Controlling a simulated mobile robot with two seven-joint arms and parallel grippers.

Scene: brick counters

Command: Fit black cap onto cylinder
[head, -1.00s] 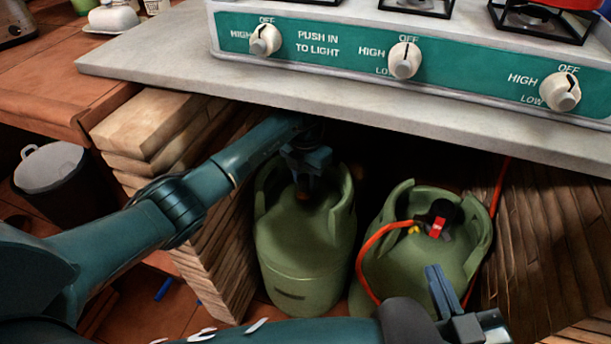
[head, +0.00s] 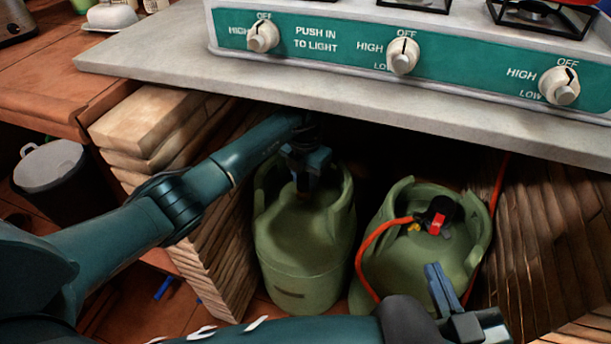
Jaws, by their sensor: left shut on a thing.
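Two green gas cylinders stand under the counter. My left gripper (head: 306,168) reaches into the collar of the left cylinder (head: 300,245), above its top. It is shut on a small brownish thing (head: 304,183), mostly hidden by the fingers. On the right cylinder (head: 440,262) sits a black cap-like fitting (head: 441,209) with a red mark, beside the end of an orange hose. I cannot tell how firmly it is seated. My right gripper (head: 436,272) is in front of the right cylinder, fingers pointing up; their gap is unclear.
The counter slab (head: 300,95) with a stove (head: 330,45) overhangs the cylinders. Stacked bricks (head: 150,120) and a ribbed wall (head: 545,235) close in the sides. The orange hose (head: 363,260) loops between the cylinders. A bin (head: 50,170) stands at the left.

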